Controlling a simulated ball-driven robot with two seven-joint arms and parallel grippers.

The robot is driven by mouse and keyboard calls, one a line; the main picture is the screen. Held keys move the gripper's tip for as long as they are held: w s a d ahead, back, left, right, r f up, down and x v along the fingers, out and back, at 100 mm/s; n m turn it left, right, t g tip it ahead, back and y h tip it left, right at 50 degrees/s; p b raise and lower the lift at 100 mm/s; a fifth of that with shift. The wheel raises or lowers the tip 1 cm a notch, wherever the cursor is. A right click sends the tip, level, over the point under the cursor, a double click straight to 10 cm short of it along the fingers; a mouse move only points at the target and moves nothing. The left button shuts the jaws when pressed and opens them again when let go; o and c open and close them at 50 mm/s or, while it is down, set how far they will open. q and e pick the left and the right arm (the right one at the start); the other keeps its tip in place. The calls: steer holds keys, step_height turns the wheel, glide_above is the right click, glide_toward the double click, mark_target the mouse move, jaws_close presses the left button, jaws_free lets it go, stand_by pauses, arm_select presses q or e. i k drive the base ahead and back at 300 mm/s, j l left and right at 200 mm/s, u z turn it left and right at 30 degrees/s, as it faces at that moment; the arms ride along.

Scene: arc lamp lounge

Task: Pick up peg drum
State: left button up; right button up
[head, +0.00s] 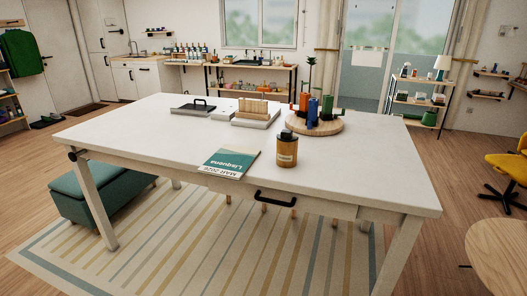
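No item is clearly recognisable as the peg drum at this size. On the white table (150,135), a round wooden base (329,129) at the back right carries upright orange (304,101), blue (313,112) and green (326,109) pieces. Left of it, a light wooden piece with several upright pegs (257,109) sits on a pale block (252,122). I cannot tell which of these is the peg drum. Neither of my grippers is in view.
An amber jar with a black lid (287,152) and a teal-and-white magazine (230,162) lie near the table's front edge. A dark tray with a handle (194,108) is at the back left. The table's left and right ends are bare. A green bench (85,197) stands at left.

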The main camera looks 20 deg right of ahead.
mark_target(287, 153)
steer(key=z, duration=0.65)
